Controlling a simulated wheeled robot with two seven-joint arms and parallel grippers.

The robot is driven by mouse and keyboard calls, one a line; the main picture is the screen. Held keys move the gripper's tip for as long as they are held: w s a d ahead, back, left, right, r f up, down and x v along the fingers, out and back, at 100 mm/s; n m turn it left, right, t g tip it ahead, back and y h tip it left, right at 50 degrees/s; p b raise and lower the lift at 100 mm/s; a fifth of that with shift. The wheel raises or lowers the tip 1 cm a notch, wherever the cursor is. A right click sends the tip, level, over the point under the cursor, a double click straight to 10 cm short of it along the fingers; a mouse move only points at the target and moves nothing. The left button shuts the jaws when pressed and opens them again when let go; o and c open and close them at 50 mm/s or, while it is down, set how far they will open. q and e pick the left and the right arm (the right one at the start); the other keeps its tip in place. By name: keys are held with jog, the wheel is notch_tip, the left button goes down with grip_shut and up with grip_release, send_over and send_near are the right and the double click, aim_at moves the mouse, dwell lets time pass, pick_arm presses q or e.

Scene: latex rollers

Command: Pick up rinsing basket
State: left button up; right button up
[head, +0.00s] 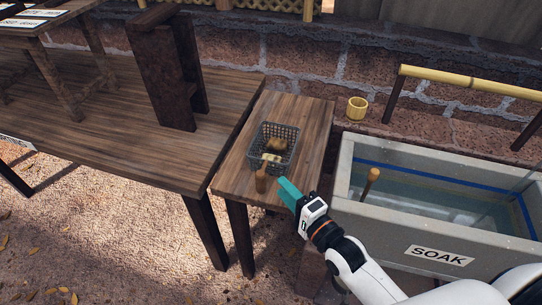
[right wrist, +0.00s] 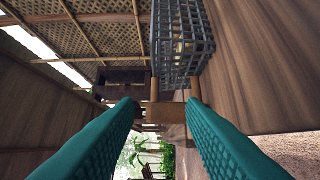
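The rinsing basket (head: 287,134) is a dark grey mesh basket on the small wooden table, with a few tan and brown pieces inside. A brown wooden handle (head: 261,181) sticks out from its front, towards the table's near edge. My right gripper (head: 289,190) has teal fingers and is just right of the handle in the head view. In the right wrist view the gripper (right wrist: 163,108) is open and empty. The basket (right wrist: 182,42) shows ahead and above, with the handle parts between the fingertips. Contact with the handle cannot be made out. My left gripper is not in view.
The small table (head: 308,116) stands beside a larger wooden table (head: 90,135) bearing a dark wooden stand (head: 160,75). At right is a stone tank (head: 345,160) of water marked SOAK, with a wooden-handled tool (head: 371,181) in it. A yellow cup (head: 356,108) stands behind.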

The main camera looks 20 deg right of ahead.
aim_at(261, 176)
jog(key=shift+x, duration=0.9)
jog(key=x, duration=0.2)
jog(key=p+x, duration=0.1)
jog(key=x, duration=0.1)
jog(key=shift+w+r, duration=0.1)
jog(key=shift+r, duration=0.3)
jog(key=shift+w+a+f, duration=0.1)
jog(key=shift+w+a, duration=0.1)
jog(key=shift+w, duration=0.25)
grip_shut()
